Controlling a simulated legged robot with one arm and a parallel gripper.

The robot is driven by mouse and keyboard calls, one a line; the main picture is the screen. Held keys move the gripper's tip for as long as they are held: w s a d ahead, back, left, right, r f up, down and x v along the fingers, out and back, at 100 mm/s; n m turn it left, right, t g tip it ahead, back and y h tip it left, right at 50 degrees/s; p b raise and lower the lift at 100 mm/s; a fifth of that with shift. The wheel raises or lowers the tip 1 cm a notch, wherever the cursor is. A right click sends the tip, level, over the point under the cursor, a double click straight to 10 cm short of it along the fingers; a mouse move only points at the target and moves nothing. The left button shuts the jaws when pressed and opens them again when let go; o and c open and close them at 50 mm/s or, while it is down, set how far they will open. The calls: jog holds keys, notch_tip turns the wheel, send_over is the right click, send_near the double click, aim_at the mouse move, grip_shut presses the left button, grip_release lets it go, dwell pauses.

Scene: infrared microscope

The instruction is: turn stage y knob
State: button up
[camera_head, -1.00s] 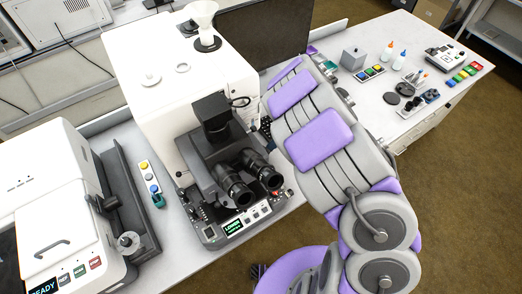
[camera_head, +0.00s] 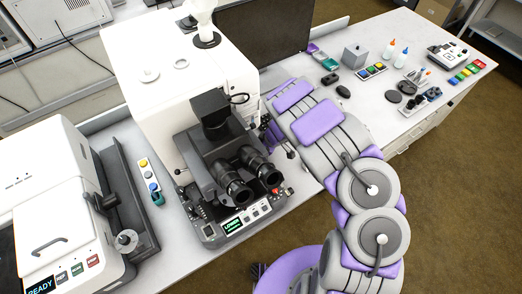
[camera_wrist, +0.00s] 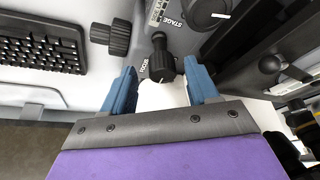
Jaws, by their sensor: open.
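The microscope (camera_head: 213,148), a white housing with a dark eyepiece stand, stands on the bench in the head view. In the wrist view its side carries a dark knob (camera_wrist: 160,62) by the word FOCUS, a larger dark knob with a white mark (camera_wrist: 207,12) by the word STAGE, and a ridged black knob (camera_wrist: 110,38) at left. I cannot read which is the stage y knob. My gripper (camera_wrist: 160,68) is open, its blue fingers apart, with the FOCUS knob showing between and beyond the tips. Contact is not visible. The head view mostly hides the gripper beside the microscope.
A black keyboard (camera_wrist: 40,42) lies at left in the wrist view. A dark monitor (camera_head: 262,38) stands behind my arm in the head view. A white instrument (camera_head: 60,215) is at left. Small bottles and boxes lie on the right bench.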

jog(key=shift+a+f, duration=0.3)
jog(key=shift+f, duration=0.1)
jog(key=shift+a, duration=0.1)
jog(key=c, duration=1)
